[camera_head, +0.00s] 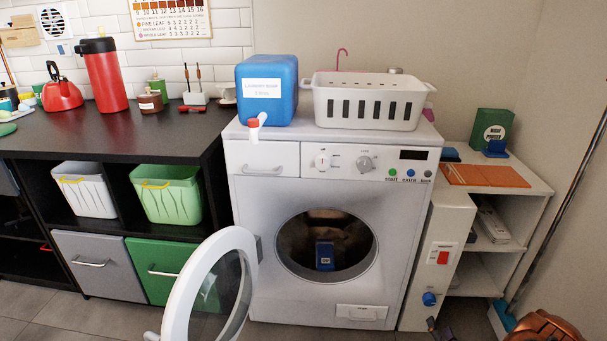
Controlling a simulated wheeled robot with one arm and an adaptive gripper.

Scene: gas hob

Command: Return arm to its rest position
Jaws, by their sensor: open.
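My gripper is not visible in the head view. No part of my arm can be made out with certainty. A white front-loading washing machine (262,196) stands in the middle. Its round door (177,306) is swung wide open to the left. Inside the dark drum opening a small blue object (325,257) stands in front of a brownish shape that I cannot identify.
A dark shelf unit (165,133) is left, a white shelf (548,187) right. A copper-coloured object (545,326) is cut off at bottom right. The floor before the machine looks mostly clear.

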